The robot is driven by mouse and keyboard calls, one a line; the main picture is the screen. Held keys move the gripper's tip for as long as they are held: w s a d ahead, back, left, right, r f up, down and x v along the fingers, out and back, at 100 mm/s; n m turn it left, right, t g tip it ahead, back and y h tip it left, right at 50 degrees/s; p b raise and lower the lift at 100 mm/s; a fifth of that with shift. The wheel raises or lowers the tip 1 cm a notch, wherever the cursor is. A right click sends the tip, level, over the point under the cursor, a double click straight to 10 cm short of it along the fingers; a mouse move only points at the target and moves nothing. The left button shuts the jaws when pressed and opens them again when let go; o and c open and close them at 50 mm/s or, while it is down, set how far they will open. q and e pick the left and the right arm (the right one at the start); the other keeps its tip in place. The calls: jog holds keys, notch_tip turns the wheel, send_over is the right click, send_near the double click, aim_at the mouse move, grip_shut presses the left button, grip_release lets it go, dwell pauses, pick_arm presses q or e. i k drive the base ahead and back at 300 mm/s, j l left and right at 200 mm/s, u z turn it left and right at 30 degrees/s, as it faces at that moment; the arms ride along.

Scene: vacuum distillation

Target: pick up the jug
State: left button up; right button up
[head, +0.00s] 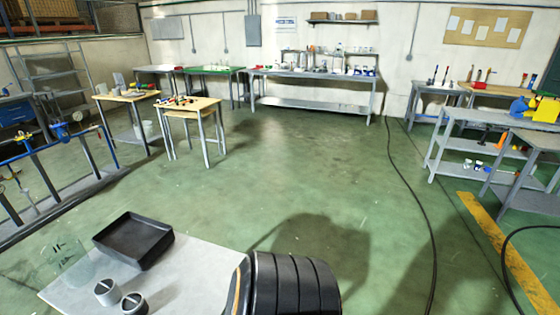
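I cannot pick out the jug for certain. The long grey bench (310,73) against the far wall carries several small vessels and pieces of apparatus, too small to tell apart from here. Neither of my grippers is in view, so nothing shows of what they hold.
A light grey surface at the bottom left bears a black tray (133,240) and two small cylinders. Wooden-topped tables (193,104) stand at left centre, and grey benches (487,120) at right. A black cable (412,190) crosses the green floor (310,150), whose middle is clear.

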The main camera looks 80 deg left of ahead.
aim_at(68, 257)
jog(key=u, duration=4.5)
